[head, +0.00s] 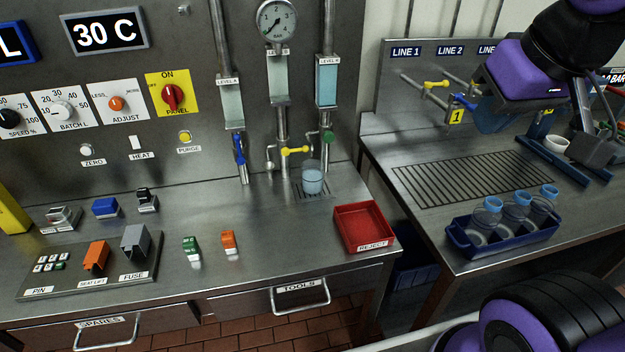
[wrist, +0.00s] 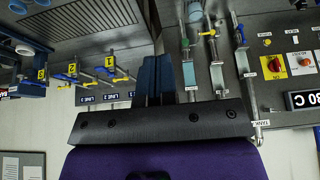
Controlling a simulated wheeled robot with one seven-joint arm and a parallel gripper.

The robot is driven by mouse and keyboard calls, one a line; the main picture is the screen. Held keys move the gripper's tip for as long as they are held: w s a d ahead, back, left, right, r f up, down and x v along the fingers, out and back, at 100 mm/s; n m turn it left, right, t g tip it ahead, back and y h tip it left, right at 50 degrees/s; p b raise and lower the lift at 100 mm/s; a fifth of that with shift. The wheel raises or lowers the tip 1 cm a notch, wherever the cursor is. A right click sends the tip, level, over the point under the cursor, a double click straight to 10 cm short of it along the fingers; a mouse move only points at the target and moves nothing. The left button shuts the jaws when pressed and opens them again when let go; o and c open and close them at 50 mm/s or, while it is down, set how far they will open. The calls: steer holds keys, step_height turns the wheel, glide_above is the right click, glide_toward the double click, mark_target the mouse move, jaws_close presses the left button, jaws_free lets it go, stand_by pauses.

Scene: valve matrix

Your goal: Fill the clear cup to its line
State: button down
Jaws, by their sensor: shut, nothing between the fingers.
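The clear cup (head: 312,181) stands upright on a small drain grate below the rightmost pipe, with pale blue liquid in it. Its fill line is too small to make out. Above it are a yellow valve handle (head: 295,150), lying sideways, and a green knob (head: 328,137). A blue lever (head: 239,149) points down on the left pipe. My gripper (head: 482,112) is shut and empty at upper right, before the line rack, well away from the cup. In the wrist view, upside down, my gripper (wrist: 155,75) shows, with the cup (wrist: 195,12) beyond it.
Level tubes (head: 327,82) and a gauge (head: 278,21) are on the panel. A red reject tray (head: 364,228) sits right of the cup. A blue crate of bottles (head: 503,235) stands on the right bench.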

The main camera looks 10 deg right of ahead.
mark_target(329, 137)
stand_by(0.7)
steer(key=w+d+f+n+t, duration=0.15)
steer(key=w+f, duration=0.35)
steer(key=w, duration=0.6)
steer(key=w+f+n+t, duration=0.15)
steer(key=w+f, duration=0.25)
steer(key=w, duration=0.8)
steer(key=w+a+f+y, duration=0.2)
steer(key=f, duration=0.4)
steer(key=w+a+f+n+t+y, duration=0.1)
steer(key=w+a+f+y, duration=0.2)
steer(key=f, duration=0.4)
steer(key=w+a+f+y, duration=0.2)
steer(key=w+a+f, duration=0.1)
steer(key=f, duration=0.4)
steer(key=shift+w+n+t+y, duration=0.25)
steer(key=shift+n+t+y, duration=0.05)
steer(key=shift+n, duration=0.1)
steer(key=w, duration=0.8)
steer(key=shift+w, duration=0.4)
steer(key=shift+w+r, duration=0.1)
steer(key=shift+w, duration=0.05)
